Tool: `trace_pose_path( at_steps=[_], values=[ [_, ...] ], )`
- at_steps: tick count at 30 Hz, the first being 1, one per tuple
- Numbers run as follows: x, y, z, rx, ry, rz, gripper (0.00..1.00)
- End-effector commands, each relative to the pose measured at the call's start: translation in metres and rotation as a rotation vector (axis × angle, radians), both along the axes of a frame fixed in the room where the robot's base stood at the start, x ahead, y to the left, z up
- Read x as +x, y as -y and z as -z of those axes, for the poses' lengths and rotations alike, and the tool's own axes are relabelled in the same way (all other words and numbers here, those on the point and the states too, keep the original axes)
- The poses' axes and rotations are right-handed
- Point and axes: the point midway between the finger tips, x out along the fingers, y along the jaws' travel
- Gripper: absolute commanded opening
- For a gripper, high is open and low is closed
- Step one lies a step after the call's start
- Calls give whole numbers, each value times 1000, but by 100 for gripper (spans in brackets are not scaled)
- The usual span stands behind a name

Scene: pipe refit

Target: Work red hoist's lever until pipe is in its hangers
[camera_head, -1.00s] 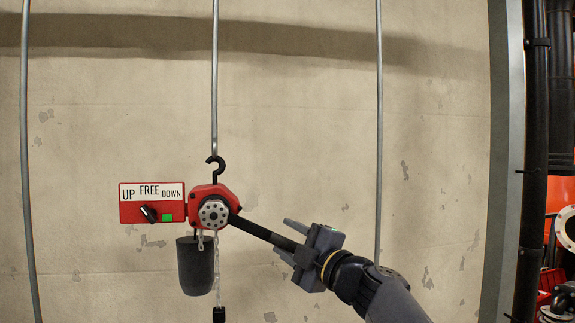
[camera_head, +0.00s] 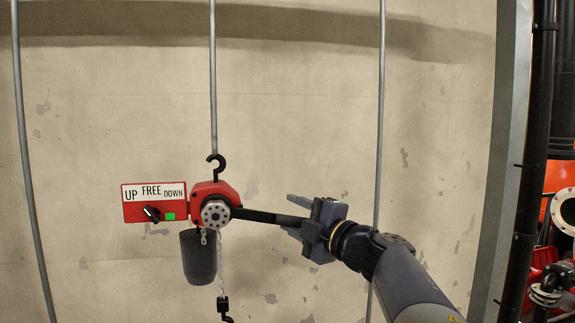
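The red hoist (camera_head: 229,189) hangs by a black hook from a rod in front of the wall. Its black lever (camera_head: 262,216) points right, sloping slightly down. My gripper (camera_head: 296,217) is at the lever's outer end, one finger above and one below, and appears shut on it; the contact itself is hidden. The red control plate (camera_head: 132,213) reads UP, FREE, DOWN. Its black knob (camera_head: 151,214) tilts up-left, toward UP, beside a green square (camera_head: 170,216). A chain (camera_head: 220,270) drops to a black hook block (camera_head: 223,306) at the bottom edge. The pipe and its hangers are not seen.
A dark chain container (camera_head: 198,258) hangs under the hoist. Thin vertical rods stand left (camera_head: 28,150) and right (camera_head: 379,120). At the far right are a grey post (camera_head: 507,150), black pipes (camera_head: 535,150) and flanged red and orange parts.

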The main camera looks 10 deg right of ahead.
Motion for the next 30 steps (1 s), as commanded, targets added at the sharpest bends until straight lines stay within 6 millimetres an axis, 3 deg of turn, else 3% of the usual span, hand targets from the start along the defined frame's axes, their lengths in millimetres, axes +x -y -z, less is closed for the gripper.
trace_pose_path(
  at_steps=[1,3,20,30],
  values=[
    [0,0,-15,-15,3,0,44],
    [0,1,-25,-42,3,1,44],
    [0,1,-39,-115,4,0,44],
    [0,-7,-73,-229,5,-1,44]
  ],
)
